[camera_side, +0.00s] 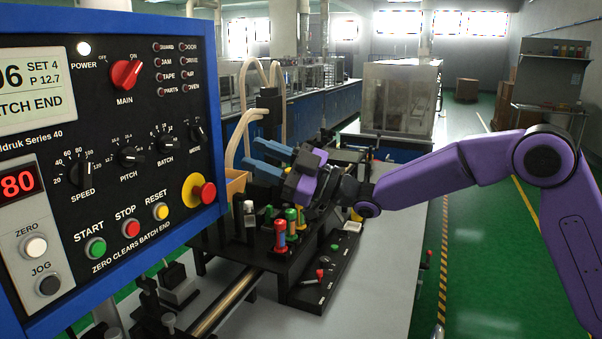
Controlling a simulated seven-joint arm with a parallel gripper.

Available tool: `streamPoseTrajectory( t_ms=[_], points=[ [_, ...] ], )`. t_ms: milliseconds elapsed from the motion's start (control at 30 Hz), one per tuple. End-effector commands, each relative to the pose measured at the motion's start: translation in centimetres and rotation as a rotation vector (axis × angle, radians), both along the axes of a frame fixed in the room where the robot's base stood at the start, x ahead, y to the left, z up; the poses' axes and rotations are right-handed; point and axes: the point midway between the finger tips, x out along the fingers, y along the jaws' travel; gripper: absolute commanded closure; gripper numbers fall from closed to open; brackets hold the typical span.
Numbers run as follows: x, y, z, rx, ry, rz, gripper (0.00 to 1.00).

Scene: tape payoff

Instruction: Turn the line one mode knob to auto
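A black panel in a blue frame (214,100) fills the left side. Its small black knob labelled MODE (198,134) sits at the right end of the lower knob row, beside BATCH. Its position marks are too small to read, and I see no line number by it. My gripper (252,154), purple and black with blue fingers, is right of the panel and points left toward it. The fingers are apart with nothing seen between them. The gripper looks clear of the knob; the exact depth gap is hard to tell.
The panel also carries a red MAIN knob (126,73), a BATCH knob (167,144) and a red stop button on yellow (204,193). Below my gripper stand red and green handles (280,236) and a small black control box (320,283) with a red knob.

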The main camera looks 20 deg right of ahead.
Motion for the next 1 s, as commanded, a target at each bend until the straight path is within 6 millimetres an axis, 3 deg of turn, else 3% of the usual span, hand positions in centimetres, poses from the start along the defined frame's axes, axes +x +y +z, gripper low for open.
streamPoseTrajectory(
  t_ms=[300, 500, 1000],
  points=[
    [-2.5, -3.9, -1.6, 0.001, 0.001, -0.001, 0.62],
    [-3.5, -5.3, -2.2, -0.001, -0.001, 0.000, 0.62],
    [-3.8, -5.7, -2.3, 0.001, -0.001, 0.001, 0.62]
  ],
)
